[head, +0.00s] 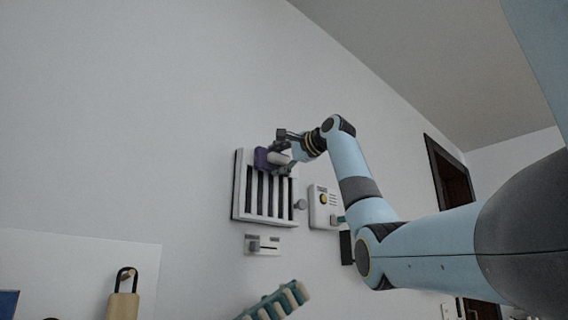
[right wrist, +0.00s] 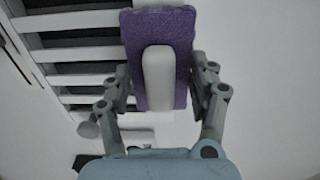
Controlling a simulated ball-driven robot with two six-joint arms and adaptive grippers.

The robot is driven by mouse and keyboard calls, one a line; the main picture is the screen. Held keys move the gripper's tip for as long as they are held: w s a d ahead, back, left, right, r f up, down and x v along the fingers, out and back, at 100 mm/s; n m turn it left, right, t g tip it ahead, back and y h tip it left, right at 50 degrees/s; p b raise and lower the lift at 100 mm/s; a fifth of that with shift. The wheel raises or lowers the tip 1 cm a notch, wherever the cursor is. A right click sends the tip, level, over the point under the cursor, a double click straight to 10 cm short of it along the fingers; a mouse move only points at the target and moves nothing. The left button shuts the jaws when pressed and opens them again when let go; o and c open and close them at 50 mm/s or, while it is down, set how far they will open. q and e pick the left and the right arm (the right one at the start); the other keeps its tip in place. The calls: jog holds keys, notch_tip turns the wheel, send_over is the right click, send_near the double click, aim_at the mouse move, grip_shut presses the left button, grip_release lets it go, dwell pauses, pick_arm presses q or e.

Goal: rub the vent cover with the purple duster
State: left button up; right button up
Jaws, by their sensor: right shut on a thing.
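The vent cover (head: 236,200) is a white slatted frame on the wall, with dark gaps between its slats. It also shows at the upper left of the right wrist view (right wrist: 72,43). The purple duster (head: 262,158) has a purple pad and a pale handle. In the right wrist view the duster (right wrist: 183,32) lies over the right part of the vent cover; I cannot tell whether the pad touches it. My right gripper (head: 283,158) is shut on the duster's handle, at the cover's upper part. My left gripper is not in view.
A white box with a yellow button (head: 323,199) is on the wall right of the vent cover. A small slide latch (head: 262,244) is below it. A padlock (head: 123,300) and a striped teal and cream object (head: 280,302) are lower down. A dark door frame (head: 447,175) stands at the right.

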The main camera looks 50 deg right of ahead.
jog(key=shift+w+a+b, duration=0.2)
jog(key=shift+a+b, duration=0.2)
jog(key=shift+a, duration=0.95)
jog(key=shift+w+a, duration=0.2)
jog(key=shift+a, duration=2.1)
jog(key=shift+d, duration=0.15)
jog(key=shift+s+f+b, duration=0.1)
jog(key=shift+s+b, duration=0.3)
jog(key=shift+b, duration=0.3)
jog(key=shift+s+a+b, duration=0.2)
jog(key=shift+s+b, duration=0.55)
jog(key=shift+s, duration=0.55)
jog(key=shift+s+a+b, duration=0.15)
jog(key=shift+s+b, duration=0.55)
jog(key=shift+s, duration=0.6)
jog(key=shift+s, duration=0.1)
